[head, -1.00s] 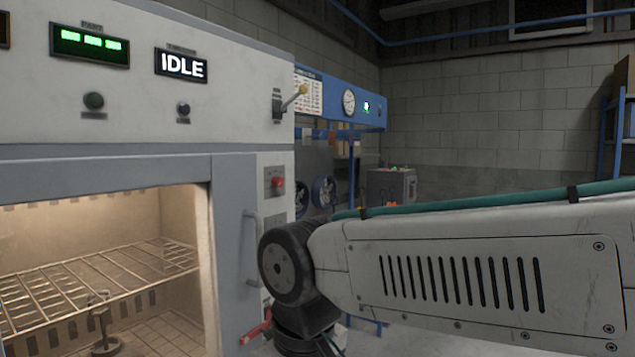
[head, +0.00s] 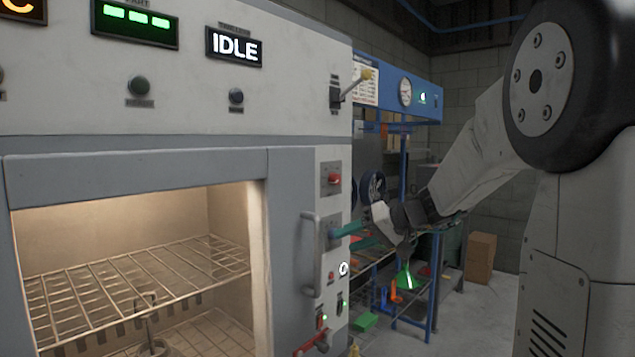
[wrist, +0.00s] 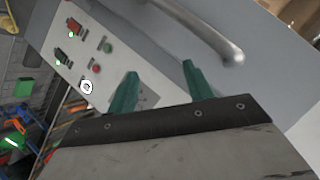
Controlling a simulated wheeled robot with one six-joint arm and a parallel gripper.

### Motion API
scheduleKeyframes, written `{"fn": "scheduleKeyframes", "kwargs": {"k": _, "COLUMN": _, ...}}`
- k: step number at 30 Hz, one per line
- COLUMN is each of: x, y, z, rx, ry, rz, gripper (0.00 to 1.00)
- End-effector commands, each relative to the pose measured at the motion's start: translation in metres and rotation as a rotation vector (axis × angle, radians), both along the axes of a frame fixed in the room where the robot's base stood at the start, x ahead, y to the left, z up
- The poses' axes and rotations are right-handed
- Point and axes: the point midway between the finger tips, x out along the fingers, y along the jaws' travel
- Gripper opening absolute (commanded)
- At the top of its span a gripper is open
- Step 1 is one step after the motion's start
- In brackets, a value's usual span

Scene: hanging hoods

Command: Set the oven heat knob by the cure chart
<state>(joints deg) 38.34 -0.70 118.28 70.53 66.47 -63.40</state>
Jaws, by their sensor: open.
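The grey oven (head: 150,95) fills the left of the head view, with its lit chamber and wire racks showing. A small white round knob with a dark mark (head: 343,268) sits on its right-hand control strip; it also shows in the wrist view (wrist: 87,86). Whether it is the heat knob, I cannot read. My gripper (head: 345,238) is open and empty, with teal fingers, beside the strip above this knob. Its fingers also show in the wrist view (wrist: 158,70), apart from the knob. A printed sheet (head: 366,82) hangs behind the lever, too small to read.
The display reads IDLE (head: 234,47). A door handle (head: 310,255) stands out left of the control strip. A blue-framed rack (head: 430,290) and a cardboard box (head: 480,257) stand behind.

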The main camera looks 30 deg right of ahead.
Motion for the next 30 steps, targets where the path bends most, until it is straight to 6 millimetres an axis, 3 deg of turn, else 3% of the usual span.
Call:
{"fn": "scheduleKeyframes", "kwargs": {"k": 1, "x": 0.021, "y": -0.028, "z": 0.014, "rx": -0.023, "ry": -0.126, "rz": -0.032, "gripper": 0.51}}
{"fn": "scheduleKeyframes", "kwargs": {"k": 4, "x": 0.051, "y": -0.068, "z": 0.048, "rx": -0.122, "ry": -0.381, "rz": -0.080, "gripper": 0.51}}
{"fn": "scheduleKeyframes", "kwargs": {"k": 8, "x": 0.071, "y": -0.088, "z": 0.095, "rx": -0.287, "ry": -0.634, "rz": -0.116, "gripper": 0.51}}
{"fn": "scheduleKeyframes", "kwargs": {"k": 10, "x": 0.074, "y": -0.092, "z": 0.107, "rx": -0.360, "ry": -0.710, "rz": -0.125, "gripper": 0.51}}
{"fn": "scheduleKeyframes", "kwargs": {"k": 17, "x": 0.082, "y": -0.090, "z": 0.109, "rx": -0.483, "ry": -0.779, "rz": -0.098, "gripper": 0.51}}
{"fn": "scheduleKeyframes", "kwargs": {"k": 30, "x": 0.140, "y": -0.068, "z": 0.108, "rx": -0.484, "ry": -0.777, "rz": -0.096, "gripper": 0.51}}
